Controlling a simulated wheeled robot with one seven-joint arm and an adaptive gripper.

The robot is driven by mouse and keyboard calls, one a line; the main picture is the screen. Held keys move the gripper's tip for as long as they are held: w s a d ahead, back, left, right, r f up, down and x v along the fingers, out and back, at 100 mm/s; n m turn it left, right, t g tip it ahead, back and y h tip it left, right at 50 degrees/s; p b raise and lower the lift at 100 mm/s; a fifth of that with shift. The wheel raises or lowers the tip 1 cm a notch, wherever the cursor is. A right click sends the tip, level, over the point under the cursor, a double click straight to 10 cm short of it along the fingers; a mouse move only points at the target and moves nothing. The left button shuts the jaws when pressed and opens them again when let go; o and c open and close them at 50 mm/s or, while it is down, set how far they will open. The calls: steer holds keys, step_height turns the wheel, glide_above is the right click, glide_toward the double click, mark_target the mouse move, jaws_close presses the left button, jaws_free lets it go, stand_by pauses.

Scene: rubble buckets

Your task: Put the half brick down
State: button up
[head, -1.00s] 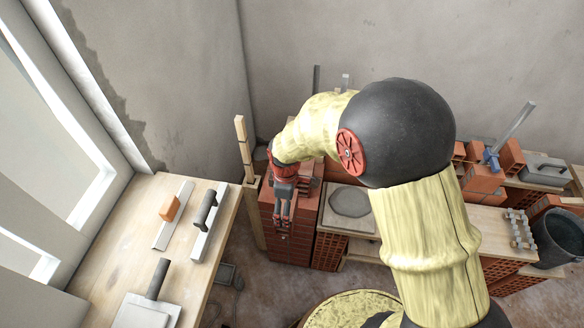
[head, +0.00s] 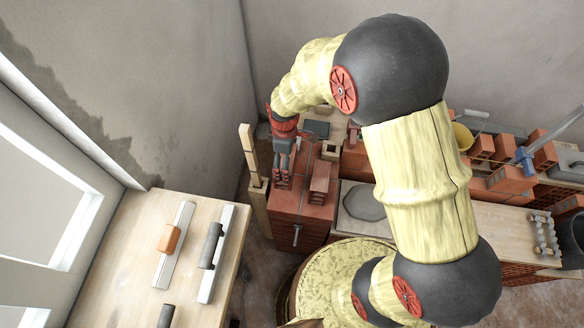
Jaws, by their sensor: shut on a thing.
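My gripper (head: 282,178) points down over the left part of a red brick stack (head: 300,210) beside the bench. It is shut on the half brick, but little of the half brick can be told apart from the red bricks behind the fingers. Whether it touches the stack top cannot be told. A hollow red brick (head: 319,184) sits on the stack just right of my fingertips.
An upright wooden post (head: 250,158) is close left of my gripper. A board with grey mortar (head: 362,204) lies right of the stack. More bricks and a dark bucket (head: 573,236) are at right.

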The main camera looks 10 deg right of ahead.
steer(key=shift+f+b, duration=0.65)
steer(key=shift+f, duration=3.35)
steer(key=shift+f, duration=0.2)
steer(key=o, duration=1.5)
